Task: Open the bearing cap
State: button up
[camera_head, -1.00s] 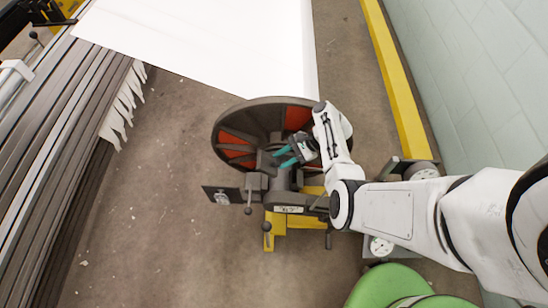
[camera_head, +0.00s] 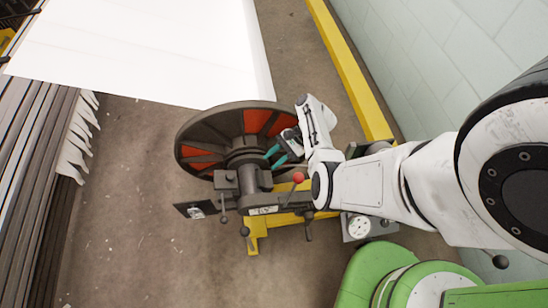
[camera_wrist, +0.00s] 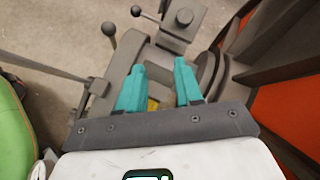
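The grey bearing block with its cap (camera_head: 255,180) sits at the near side of the large spoked wheel, on the beam's axis. I cannot make out the cap's seam or whether it is shut. My gripper (camera_head: 272,157) has teal fingers and hangs just right of the hub, above and behind the block. In the wrist view my gripper (camera_wrist: 159,66) is open, with nothing between its fingers. Grey metal of the bearing stand and a bit of yellow show beyond the gap. A small block with a round knob (camera_wrist: 184,17) is ahead of the fingertips.
The spoked wheel with red panels (camera_head: 200,140) stands behind the bearing. A red ball knob (camera_head: 298,178) is right of the block, close to my arm. Dark ball-ended levers (camera_head: 245,231) hang in front. White sheet (camera_head: 150,50) spreads behind. Open floor lies left.

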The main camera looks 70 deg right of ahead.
jog(key=shift+o, duration=0.6)
jog(key=shift+w, duration=0.1)
jog(key=shift+r, duration=0.1)
jog(key=v, duration=1)
jog(key=shift+s+d+r, duration=0.15)
jog(key=shift+s+d, duration=0.05)
jog(key=shift+s, duration=0.1)
